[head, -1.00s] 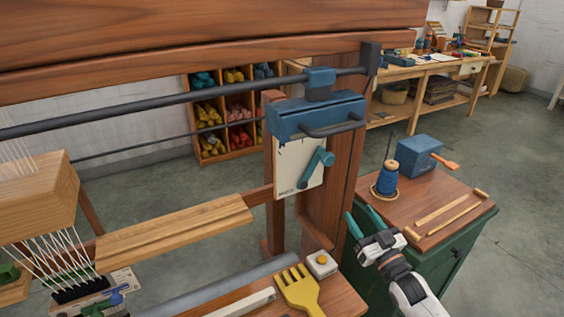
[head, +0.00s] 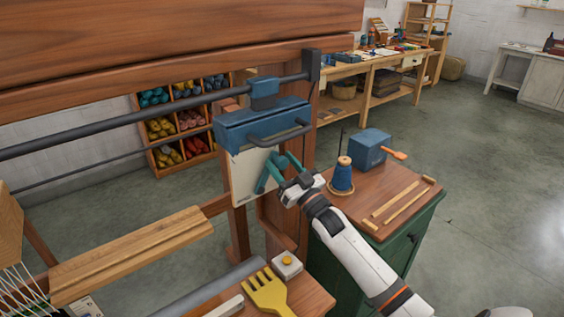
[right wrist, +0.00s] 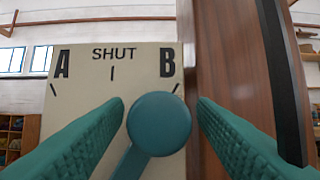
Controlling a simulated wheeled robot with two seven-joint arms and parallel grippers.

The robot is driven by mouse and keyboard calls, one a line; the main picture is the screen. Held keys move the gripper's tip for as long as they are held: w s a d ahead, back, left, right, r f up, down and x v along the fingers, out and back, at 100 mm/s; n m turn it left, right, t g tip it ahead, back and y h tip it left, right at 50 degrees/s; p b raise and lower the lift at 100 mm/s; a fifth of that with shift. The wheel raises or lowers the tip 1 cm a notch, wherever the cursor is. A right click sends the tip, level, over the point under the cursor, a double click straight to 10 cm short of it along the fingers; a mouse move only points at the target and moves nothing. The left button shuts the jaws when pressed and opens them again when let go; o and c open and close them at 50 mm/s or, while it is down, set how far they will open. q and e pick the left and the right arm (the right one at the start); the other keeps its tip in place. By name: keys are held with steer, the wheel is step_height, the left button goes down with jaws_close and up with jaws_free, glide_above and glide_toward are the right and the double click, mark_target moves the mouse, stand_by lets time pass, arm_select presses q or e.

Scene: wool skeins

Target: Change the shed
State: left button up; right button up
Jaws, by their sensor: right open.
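A pale plate (head: 243,185) hangs under a blue housing (head: 262,122) on the loom's right post. In the right wrist view the plate (right wrist: 80,80) reads A, SHUT and B, with a tick by each. A teal lever with a round knob (right wrist: 158,124) leans up and right, its knob just below the B tick. My right gripper (head: 284,167) is at the lever. Its open teal fingers (right wrist: 160,104) stand on either side of the knob, with a gap showing on each side. The lever's lower end is cut off in the wrist view. My left gripper is out of view.
A dark bar (head: 150,116) runs into the housing. A yellow fork (head: 267,292) and a box with an orange button (head: 287,265) lie on the loom's bench. A green cabinet (head: 425,222) with a blue spool (head: 342,176) stands right, close to my right arm.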

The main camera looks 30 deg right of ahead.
steer(key=shift+w, duration=0.2)
steer(key=shift+c, duration=0.2)
jaws_close()
